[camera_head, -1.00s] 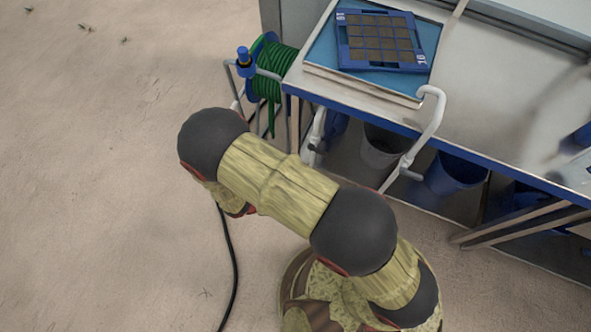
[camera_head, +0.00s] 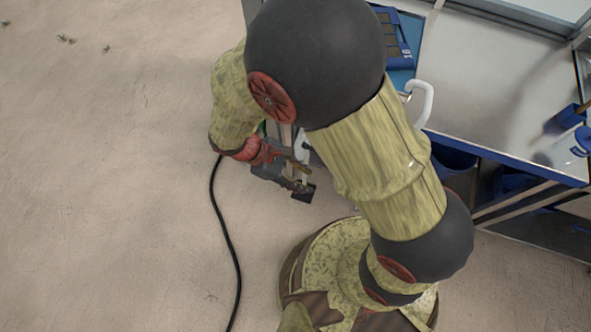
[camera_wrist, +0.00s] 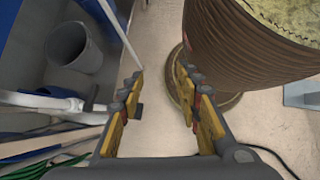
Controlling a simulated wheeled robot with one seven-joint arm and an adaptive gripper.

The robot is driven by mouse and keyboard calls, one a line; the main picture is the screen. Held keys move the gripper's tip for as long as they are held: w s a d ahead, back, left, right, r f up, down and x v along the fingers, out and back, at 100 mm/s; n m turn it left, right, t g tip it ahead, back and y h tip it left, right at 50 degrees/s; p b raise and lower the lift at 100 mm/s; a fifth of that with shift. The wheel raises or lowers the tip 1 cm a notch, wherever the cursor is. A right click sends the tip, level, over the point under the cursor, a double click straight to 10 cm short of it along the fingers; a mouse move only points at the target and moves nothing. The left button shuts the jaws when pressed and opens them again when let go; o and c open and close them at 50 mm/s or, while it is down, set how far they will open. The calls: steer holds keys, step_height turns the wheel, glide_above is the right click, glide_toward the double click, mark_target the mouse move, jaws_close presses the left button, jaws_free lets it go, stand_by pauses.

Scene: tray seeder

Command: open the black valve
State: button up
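My gripper (camera_wrist: 161,88) is open and empty in the wrist view, its two yellow-and-dark fingers apart with bare floor between them. In the head view my gripper (camera_head: 304,181) hangs low beside the bench, under my bent arm. A white pipe (camera_head: 301,148) shows just behind it, partly covered by my arm. I cannot make out the black valve clearly now; my arm hides much of that area in the head view.
A grey bucket (camera_wrist: 82,52) stands under the bench in the wrist view. Green hose (camera_wrist: 42,168) lies at the lower left. The white bench (camera_head: 490,90) with a curved white pipe (camera_head: 425,103) is at the right. A black cable (camera_head: 222,230) runs over otherwise clear floor.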

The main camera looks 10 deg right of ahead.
steer(key=shift+a+r+m+y, duration=0.2)
steer(key=shift+r+m+y, duration=0.3)
steer(key=shift+r, duration=0.35)
steer(key=shift+a+r+m+y, duration=0.15)
steer(key=shift+r+m+y, duration=0.15)
steer(key=shift+r+m, duration=0.4)
steer(key=shift+r, duration=0.1)
